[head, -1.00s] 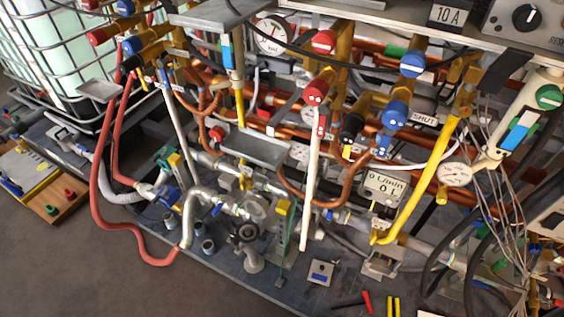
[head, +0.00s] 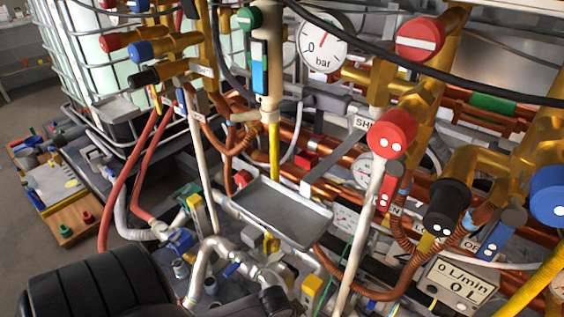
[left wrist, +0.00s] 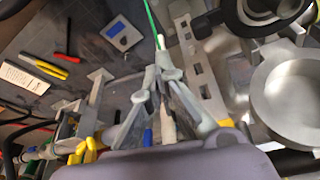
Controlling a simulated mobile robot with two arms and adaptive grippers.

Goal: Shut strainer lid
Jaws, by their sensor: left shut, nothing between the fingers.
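In the left wrist view, an open round metal bowl (left wrist: 295,92), which looks like the strainer body, is at the right edge. A dark-rimmed round part (left wrist: 262,18), apparently its raised lid, shows above it, cut by the frame. My left gripper (left wrist: 164,66) is shut and empty, left of both and apart from them in the picture. In the head view my left gripper cannot be made out, and the strainer is mostly hidden at the bottom. My right gripper is in neither view.
A green cord (left wrist: 152,22) runs close to my left fingertips in the wrist view. A grey tray (head: 275,210), a red valve handle (head: 392,130) and white pipes crowd the head view. A flow meter (head: 458,282) is at lower right. Open floor (head: 30,240) lies at left.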

